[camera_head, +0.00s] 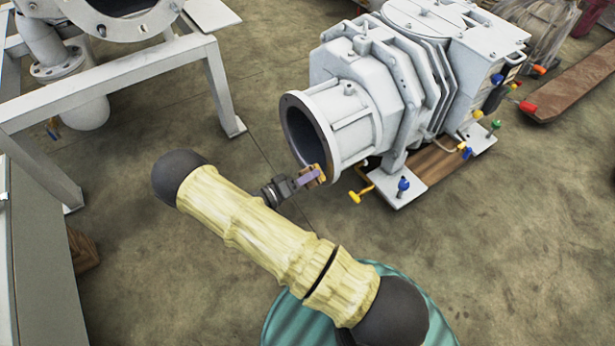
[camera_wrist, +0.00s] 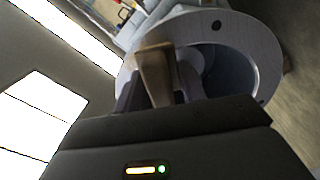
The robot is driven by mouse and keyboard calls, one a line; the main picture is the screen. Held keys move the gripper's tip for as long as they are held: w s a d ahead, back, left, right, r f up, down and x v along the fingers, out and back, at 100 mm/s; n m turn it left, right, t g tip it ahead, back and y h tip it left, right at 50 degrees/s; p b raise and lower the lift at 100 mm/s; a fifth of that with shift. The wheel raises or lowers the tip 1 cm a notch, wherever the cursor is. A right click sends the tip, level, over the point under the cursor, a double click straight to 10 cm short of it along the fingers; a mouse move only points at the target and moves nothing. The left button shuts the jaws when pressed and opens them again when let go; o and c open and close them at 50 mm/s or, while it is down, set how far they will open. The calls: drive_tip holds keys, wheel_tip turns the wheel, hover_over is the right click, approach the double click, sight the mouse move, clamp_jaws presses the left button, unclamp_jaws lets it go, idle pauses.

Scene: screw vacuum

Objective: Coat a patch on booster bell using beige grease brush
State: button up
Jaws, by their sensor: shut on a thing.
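The booster bell (camera_head: 296,118) is the round, open flanged mouth at the near end of the white vacuum pump. Its grey ring (camera_wrist: 250,38) and dark hollow also show in the wrist view. My gripper (camera_head: 303,179) is at the bell's lower front rim, shut on the beige grease brush (camera_head: 318,170). In the wrist view the brush (camera_wrist: 155,72) stands up between the two dark fingers, its end overlapping the left part of the ring. I cannot tell whether it touches the bell. A small purple strip shows beside the brush in the head view.
The pump (camera_head: 400,75) stands on a wooden base (camera_head: 428,168) with blue, yellow, red and green handles (camera_head: 403,186) close to the right of my gripper. A white metal frame (camera_head: 110,82) stands at left. Bare floor (camera_head: 520,240) lies at right.

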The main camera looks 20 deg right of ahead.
drive_tip(key=shift+x, duration=0.95)
idle(0.3)
drive_tip(key=shift+s+d+r+p, duration=0.1)
drive_tip(key=shift+s+d+p, duration=0.05)
drive_tip(key=shift+s+p, duration=0.4)
drive_tip(key=shift+s+d+p, duration=0.15)
drive_tip(key=shift+s+p, duration=0.35)
drive_tip(key=shift+s, duration=0.1)
drive_tip(key=shift+s+d+p, duration=0.25)
drive_tip(key=shift+s+p, duration=0.15)
drive_tip(key=shift+s, duration=0.4)
drive_tip(key=shift+r+p, duration=0.6)
drive_tip(key=shift+p, duration=0.15)
drive_tip(key=shift+f, duration=0.1)
drive_tip(key=shift+w, duration=0.1)
